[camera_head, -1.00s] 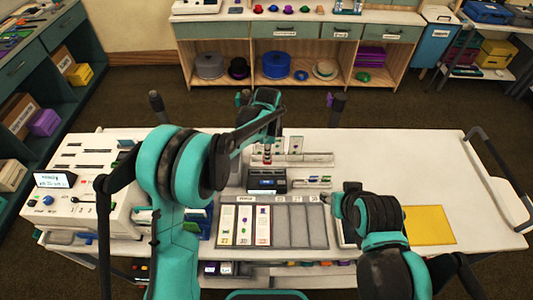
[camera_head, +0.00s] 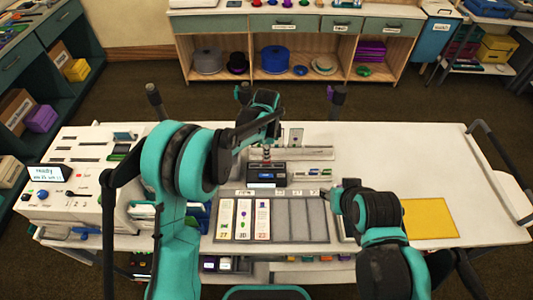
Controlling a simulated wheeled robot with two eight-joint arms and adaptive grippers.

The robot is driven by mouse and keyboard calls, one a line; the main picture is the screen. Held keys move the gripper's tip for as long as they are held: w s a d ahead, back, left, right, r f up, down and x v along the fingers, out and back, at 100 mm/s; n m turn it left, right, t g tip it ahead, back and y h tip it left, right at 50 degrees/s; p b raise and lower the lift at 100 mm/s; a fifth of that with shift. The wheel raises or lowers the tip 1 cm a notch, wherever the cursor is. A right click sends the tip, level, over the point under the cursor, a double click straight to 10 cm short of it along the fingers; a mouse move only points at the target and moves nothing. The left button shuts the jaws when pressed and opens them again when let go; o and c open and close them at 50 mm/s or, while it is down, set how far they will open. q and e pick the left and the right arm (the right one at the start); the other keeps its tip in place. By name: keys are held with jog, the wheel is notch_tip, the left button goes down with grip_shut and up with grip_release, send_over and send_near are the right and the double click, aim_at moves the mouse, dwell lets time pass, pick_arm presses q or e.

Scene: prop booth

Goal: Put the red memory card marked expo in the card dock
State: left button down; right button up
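My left gripper (camera_head: 267,154) points down just behind a small black box with a blue-lit front (camera_head: 266,174), which may be the card dock. Its fingers are small and dark, and I cannot tell whether they hold anything. I cannot make out the red memory card or any expo marking. Small coloured pieces lie in a light rack (camera_head: 313,172) right of the black box. My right gripper (camera_head: 343,192) is low beside the right end of the grey card tray (camera_head: 308,219), and its fingers are not clear.
The tray holds several printed strips at its left. A white console (camera_head: 75,190) with slots and a lit "ready" screen stands at the table's left. A yellow mat (camera_head: 430,218) lies at the right. The white table (camera_head: 420,155) is clear behind it. Two dark posts rise at its back edge.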

aim_at(267, 163)
pick_arm(q)
jog(key=shift+f, duration=0.3)
jog(key=shift+f+b, duration=1.2)
jog(key=shift+b, duration=0.05)
jog(key=c, duration=1.6)
grip_release()
jog(key=shift+c, duration=0.2)
notch_tip(267, 163, up, 12)
jog(key=shift+f, duration=0.1)
